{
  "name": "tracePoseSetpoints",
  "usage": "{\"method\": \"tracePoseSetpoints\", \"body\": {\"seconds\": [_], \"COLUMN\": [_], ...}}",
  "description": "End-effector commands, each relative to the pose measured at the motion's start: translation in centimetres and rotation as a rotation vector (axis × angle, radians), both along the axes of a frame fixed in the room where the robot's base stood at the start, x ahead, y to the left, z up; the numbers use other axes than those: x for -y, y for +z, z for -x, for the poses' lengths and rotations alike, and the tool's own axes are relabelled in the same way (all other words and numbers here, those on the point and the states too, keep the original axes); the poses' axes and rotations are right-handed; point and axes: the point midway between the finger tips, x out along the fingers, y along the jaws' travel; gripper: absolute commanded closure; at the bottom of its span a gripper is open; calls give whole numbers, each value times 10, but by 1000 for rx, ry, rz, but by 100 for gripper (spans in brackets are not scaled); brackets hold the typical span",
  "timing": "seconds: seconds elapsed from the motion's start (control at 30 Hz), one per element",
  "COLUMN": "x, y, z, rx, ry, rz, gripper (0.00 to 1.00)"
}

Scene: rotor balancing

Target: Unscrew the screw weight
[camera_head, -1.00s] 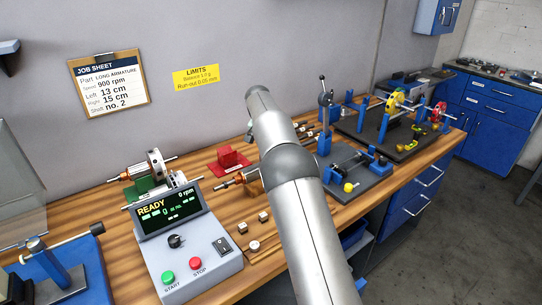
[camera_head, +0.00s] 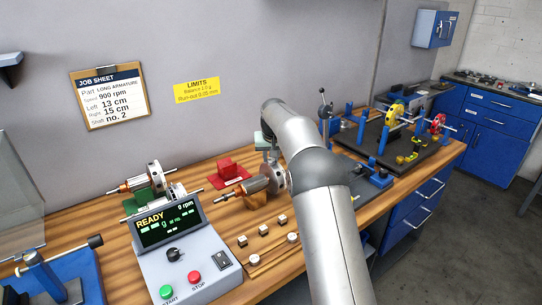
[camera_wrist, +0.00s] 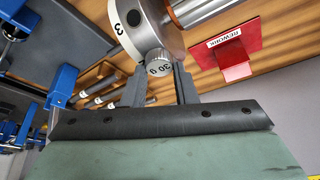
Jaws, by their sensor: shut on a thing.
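The screw weight (camera_wrist: 158,64) is a small silver knurled knob with "30" on its face, seated at the rim of a steel disc (camera_wrist: 152,27). The disc bears the number 3 and has dark holes. My gripper (camera_wrist: 160,72) is shut on the knob, one dark finger on each side. My gripper (camera_head: 271,155) comes down over the disc there, partly hidden by my arm, and the knob cannot be made out.
A red rework tray (camera_wrist: 235,61) lies close beside the rotor. The balancing console (camera_head: 185,255) and several small weights (camera_head: 264,229) stand in front. Another rotor (camera_head: 142,180) rests at left. A dark fixture plate (camera_head: 372,158) with blue posts is at right.

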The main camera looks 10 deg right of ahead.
Motion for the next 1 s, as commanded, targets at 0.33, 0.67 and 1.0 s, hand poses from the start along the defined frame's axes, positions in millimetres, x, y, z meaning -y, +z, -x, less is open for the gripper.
{"method": "tracePoseSetpoints", "body": {"seconds": [0.33,0.67,1.0], "x": [2,0,0], "y": [7,7,0], "z": [0,0,0], "rx": [-4,-4,-3], "ry": [550,1054,1123], "rz": [-6,-5,1], "gripper": [98,98,98]}}
